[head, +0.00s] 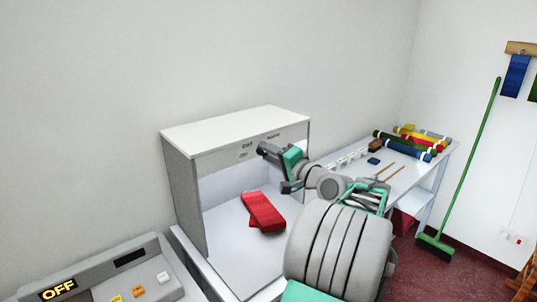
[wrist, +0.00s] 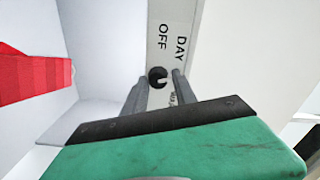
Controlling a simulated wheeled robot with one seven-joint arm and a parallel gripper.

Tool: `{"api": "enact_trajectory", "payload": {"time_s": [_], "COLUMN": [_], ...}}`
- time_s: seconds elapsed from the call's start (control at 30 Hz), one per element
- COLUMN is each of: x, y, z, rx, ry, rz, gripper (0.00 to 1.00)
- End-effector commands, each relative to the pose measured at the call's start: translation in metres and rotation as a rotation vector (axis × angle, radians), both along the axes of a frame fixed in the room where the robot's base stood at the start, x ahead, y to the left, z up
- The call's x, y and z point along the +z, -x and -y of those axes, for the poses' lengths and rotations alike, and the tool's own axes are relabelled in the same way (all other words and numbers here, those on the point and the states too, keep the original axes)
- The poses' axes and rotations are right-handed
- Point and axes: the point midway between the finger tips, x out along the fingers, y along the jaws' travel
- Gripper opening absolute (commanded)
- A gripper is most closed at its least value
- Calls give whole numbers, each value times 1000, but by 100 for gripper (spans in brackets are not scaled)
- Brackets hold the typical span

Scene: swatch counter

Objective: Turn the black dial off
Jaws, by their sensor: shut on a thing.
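The black dial (wrist: 157,76) sits on the white front panel of the light booth (head: 236,119). In the wrist view OFF and DAY are printed above it, and a third label is partly covered by a finger. My gripper (wrist: 161,77) is shut on the dial, one finger on each side. I cannot tell surely which label the dial points at. In the head view my gripper (head: 265,151) is at the panel and hides the dial.
Red folded cloth (head: 263,212) lies inside the booth. A side table (head: 400,176) holds coloured rolls (head: 415,142). A green broom (head: 468,165) leans on the right wall.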

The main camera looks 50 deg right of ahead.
Motion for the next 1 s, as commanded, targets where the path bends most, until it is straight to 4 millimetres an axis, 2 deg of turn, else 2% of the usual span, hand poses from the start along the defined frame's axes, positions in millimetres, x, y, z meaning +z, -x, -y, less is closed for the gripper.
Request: {"api": "enact_trajectory", "payload": {"time_s": [0.37,1.0], "x": [-5,-9], "y": [0,0], "z": [0,-2], "rx": [0,0], "ry": [108,671], "rz": [-11,-74], "gripper": [0,0]}}
